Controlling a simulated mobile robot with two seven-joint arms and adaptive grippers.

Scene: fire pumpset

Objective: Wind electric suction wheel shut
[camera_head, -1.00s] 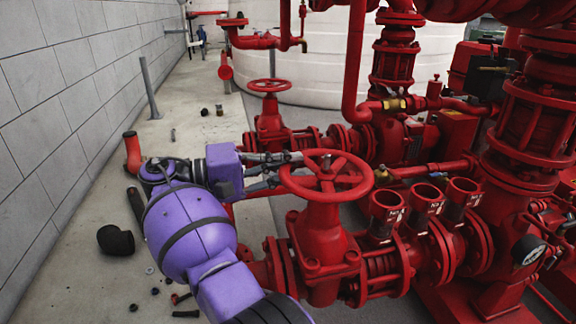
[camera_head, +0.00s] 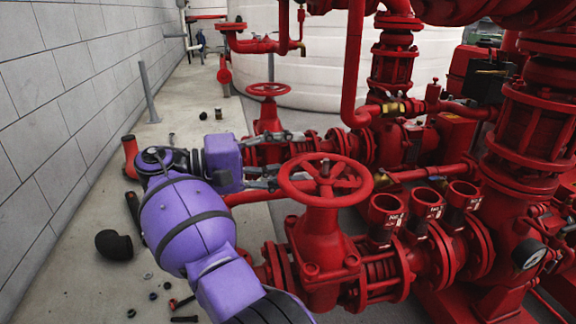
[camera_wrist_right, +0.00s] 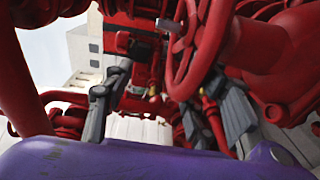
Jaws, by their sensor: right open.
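A red handwheel (camera_head: 325,201) tops the near gate valve (camera_head: 321,243) in the head view. Its rim and spokes also show in the right wrist view (camera_wrist_right: 183,86). My right gripper (camera_head: 283,156) is at the wheel's left side, fingers spread wide and pointing right towards the rim. In the right wrist view my gripper (camera_wrist_right: 172,75) has one finger at left and one at right; the wheel's rim shows between them, nearer the right finger. I cannot tell whether a finger touches the rim. The gripper holds nothing. My left gripper is not in view.
A second red handwheel (camera_head: 268,89) stands farther back on a similar valve. Red open-topped cups (camera_head: 387,206) and pipes crowd the right of the near valve. A black elbow (camera_head: 114,244) and small loose parts lie on the floor. A grey block wall (camera_head: 60,110) bounds the left.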

